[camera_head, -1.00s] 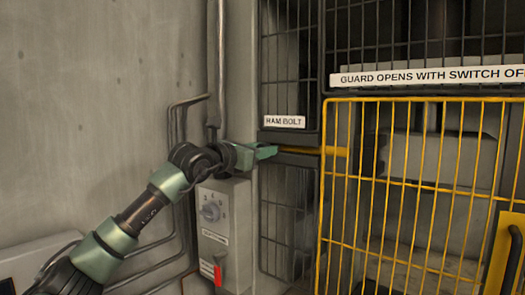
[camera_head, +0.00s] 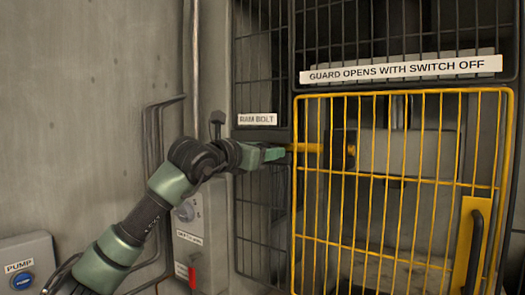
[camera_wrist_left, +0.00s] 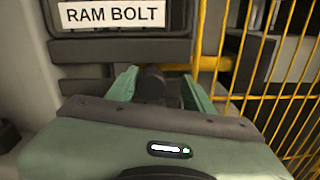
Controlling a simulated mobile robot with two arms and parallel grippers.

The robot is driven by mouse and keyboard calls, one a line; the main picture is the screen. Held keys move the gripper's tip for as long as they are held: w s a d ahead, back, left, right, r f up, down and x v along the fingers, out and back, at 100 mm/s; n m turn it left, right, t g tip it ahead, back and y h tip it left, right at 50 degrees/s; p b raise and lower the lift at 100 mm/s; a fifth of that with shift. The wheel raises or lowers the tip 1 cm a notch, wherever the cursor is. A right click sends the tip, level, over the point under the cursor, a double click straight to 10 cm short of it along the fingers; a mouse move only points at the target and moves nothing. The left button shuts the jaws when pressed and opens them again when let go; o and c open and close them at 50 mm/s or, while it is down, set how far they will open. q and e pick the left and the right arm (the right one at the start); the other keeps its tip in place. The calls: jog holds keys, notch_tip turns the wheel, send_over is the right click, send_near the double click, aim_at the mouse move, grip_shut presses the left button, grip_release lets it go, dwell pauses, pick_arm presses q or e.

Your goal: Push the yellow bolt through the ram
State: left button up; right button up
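The yellow bolt (camera_head: 308,148) lies level below the RAM BOLT label (camera_head: 257,119). It runs behind the yellow guard's left edge and its right end meets a dark block on the ram (camera_head: 390,152); how deep it sits there is hard to tell. My left gripper (camera_head: 276,154) is at the bolt's left end. In the left wrist view its two green fingers (camera_wrist_left: 158,90) are apart, with a dark rounded knob (camera_wrist_left: 152,75) between them, and the yellow bar (camera_wrist_left: 212,62) shows beyond to the right. My right gripper is not in view.
The yellow mesh guard (camera_head: 372,180) with a handle (camera_head: 474,250) stands shut to the right. A grey switch box (camera_head: 193,225) with a red lever (camera_head: 193,277) is below my arm. A PUMP box (camera_head: 22,262) is at lower left. Pipes run up the wall.

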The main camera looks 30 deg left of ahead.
pick_arm(q)
jog(key=shift+s+a, duration=0.2)
jog(key=shift+a, duration=0.05)
jog(key=s+b, duration=0.3)
jog(key=s, duration=0.4)
jog(key=shift+s+a+b, duration=0.2)
jog(key=shift+b, duration=0.1)
jog(key=shift+r, duration=0.1)
